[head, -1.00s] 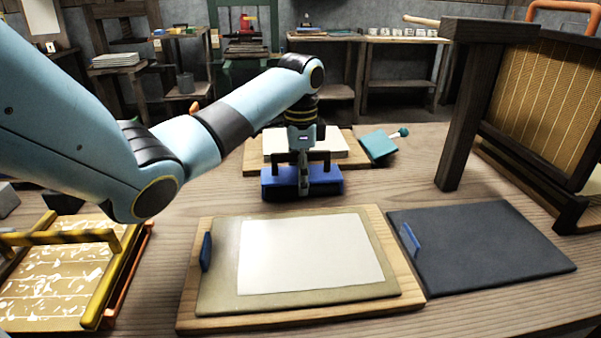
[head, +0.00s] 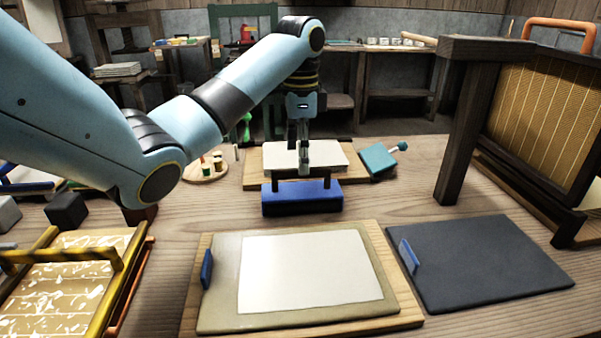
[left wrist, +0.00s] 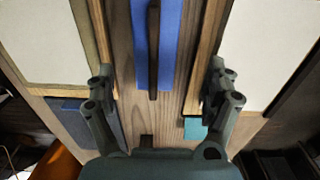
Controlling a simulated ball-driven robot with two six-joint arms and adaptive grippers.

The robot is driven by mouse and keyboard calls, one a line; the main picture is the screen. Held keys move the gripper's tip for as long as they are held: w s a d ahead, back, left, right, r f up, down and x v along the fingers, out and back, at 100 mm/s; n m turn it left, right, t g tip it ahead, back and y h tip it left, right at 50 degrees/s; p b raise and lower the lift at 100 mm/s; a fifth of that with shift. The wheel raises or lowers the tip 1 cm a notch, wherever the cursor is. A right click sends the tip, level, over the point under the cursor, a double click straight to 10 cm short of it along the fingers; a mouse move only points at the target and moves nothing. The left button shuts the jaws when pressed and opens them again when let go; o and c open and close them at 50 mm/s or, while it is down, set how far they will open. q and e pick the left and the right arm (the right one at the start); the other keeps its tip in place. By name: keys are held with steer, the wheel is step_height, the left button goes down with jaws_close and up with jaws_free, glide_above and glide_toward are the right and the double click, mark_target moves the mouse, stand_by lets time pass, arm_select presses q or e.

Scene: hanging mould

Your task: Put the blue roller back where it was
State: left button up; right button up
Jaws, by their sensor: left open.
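The blue roller (head: 302,198), a blue block with a dark handle on top, rests on the wooden table between the front board and the back board. It also shows in the left wrist view (left wrist: 168,45), with its dark handle (left wrist: 153,50) running along it. My left gripper (head: 304,170) hangs just above and behind the handle in the head view. In the left wrist view its fingers (left wrist: 158,85) are spread apart with nothing between them, and the roller lies beyond them. My right gripper is not in view.
In front is a wooden board (head: 190,318) with a felt and white sheet (head: 310,270). A dark mat (head: 490,265) lies right of it. Behind the roller is a board with a white stack (head: 270,158), beside a teal block (head: 378,160). A dark wooden frame (head: 455,130) stands right.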

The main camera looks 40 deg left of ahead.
arm_select(q)
steer(key=shift+r+p, duration=1.05)
steer(key=shift+r, duration=0.75)
